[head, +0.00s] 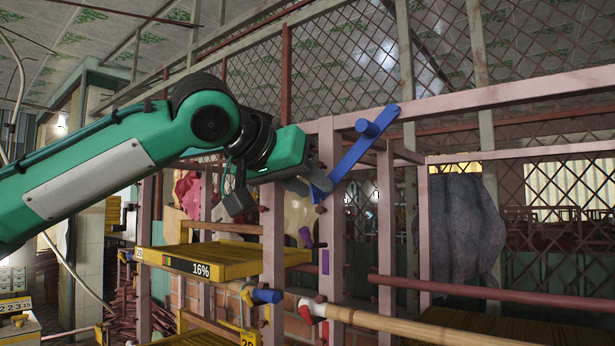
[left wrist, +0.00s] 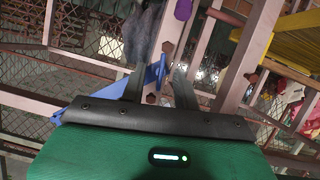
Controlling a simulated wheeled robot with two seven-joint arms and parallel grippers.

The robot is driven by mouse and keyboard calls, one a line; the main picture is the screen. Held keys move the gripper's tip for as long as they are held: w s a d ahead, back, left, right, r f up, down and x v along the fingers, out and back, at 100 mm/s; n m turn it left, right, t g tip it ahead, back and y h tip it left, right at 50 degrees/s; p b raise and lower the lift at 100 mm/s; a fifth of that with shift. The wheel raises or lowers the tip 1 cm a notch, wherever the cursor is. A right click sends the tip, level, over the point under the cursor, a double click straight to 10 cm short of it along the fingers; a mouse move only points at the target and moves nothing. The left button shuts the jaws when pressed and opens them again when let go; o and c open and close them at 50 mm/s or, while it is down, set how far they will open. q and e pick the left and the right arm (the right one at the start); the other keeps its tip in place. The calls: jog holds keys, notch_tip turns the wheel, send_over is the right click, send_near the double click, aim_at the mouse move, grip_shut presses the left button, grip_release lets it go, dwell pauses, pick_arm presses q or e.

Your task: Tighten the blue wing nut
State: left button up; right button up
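The blue wing nut (head: 366,140) is a long flat bar with a round hub. It is tilted on the pink frame post in the head view, its upper end to the right and its lower end near my left gripper (head: 316,184). In the left wrist view, part of the wing nut (left wrist: 154,76) shows behind and beside the left-hand finger. My left gripper (left wrist: 160,90) has its fingers apart there, with the lower wing partly between them. Whether a finger touches the wing is hidden. My right gripper is not in view.
Pink frame posts and rails (head: 331,240) stand close around the gripper. A yellow tray (head: 235,262) marked 16% sits below my arm. A blue-ended bar (head: 266,296) and a wooden roller (head: 420,328) lie lower. A large grey shape (head: 462,230) stands behind the frame.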

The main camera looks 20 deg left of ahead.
pick_arm(q)
jog(key=shift+w, duration=0.15)
grip_shut()
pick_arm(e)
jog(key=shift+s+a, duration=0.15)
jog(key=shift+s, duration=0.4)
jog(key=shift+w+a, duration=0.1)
